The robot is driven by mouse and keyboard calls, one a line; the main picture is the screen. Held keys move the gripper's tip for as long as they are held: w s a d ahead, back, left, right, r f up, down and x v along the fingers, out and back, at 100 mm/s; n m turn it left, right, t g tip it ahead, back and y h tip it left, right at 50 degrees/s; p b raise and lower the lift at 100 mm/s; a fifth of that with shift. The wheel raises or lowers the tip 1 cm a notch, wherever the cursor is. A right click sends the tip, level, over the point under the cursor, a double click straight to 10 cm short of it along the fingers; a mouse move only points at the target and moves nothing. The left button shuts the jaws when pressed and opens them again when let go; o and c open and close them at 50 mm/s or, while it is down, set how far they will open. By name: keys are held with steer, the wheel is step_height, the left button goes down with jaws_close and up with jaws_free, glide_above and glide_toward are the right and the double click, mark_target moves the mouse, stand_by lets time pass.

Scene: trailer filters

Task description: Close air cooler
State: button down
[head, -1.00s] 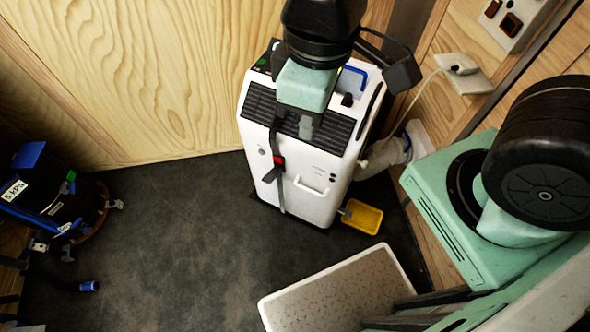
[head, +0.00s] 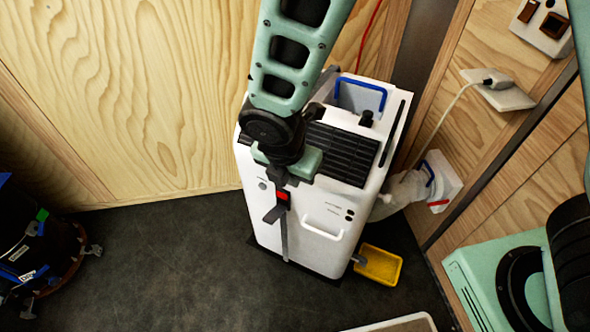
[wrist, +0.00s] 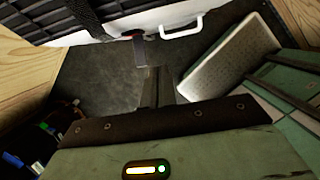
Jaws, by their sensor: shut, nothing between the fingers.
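The air cooler (head: 300,220) is a white upright unit in the corner, with a black slatted grille (head: 343,152) on top. At its top back is a recess with a blue handle (head: 362,84). A dark strap (head: 285,240) with a red buckle (head: 283,197) hangs down the front; it also shows in the wrist view (wrist: 140,52). My gripper (head: 277,180) is shut and empty, just above the buckle at the front top edge. My shut fingers (wrist: 158,88) also show in the wrist view, near the strap's end. My arm hides part of the top; contact is unclear.
A yellow tray (head: 379,265) lies on the floor at the cooler's lower right. A white hose (head: 403,190) runs to a wall port. A cord (head: 452,112) is plugged in at the right wall. A dark canister (head: 40,250) stands left. The floor between is clear.

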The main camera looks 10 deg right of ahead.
mark_target(315, 185)
steer(key=w+d+f+b, duration=0.1)
steer(key=w+d+f, duration=0.2)
steer(key=f, duration=0.3)
steer(key=shift+w+d, duration=0.2)
steer(key=shift+w, duration=0.5)
steer(key=shift+f, duration=0.1)
steer(key=w+d, duration=0.1)
steer(key=w, duration=0.1)
steer(key=w+d+p, duration=0.1)
steer(key=w+d, duration=0.1)
steer(key=w+d+p, duration=0.1)
steer(key=w+d, duration=0.1)
steer(key=shift+w, duration=0.25)
steer(key=shift+a, duration=0.1)
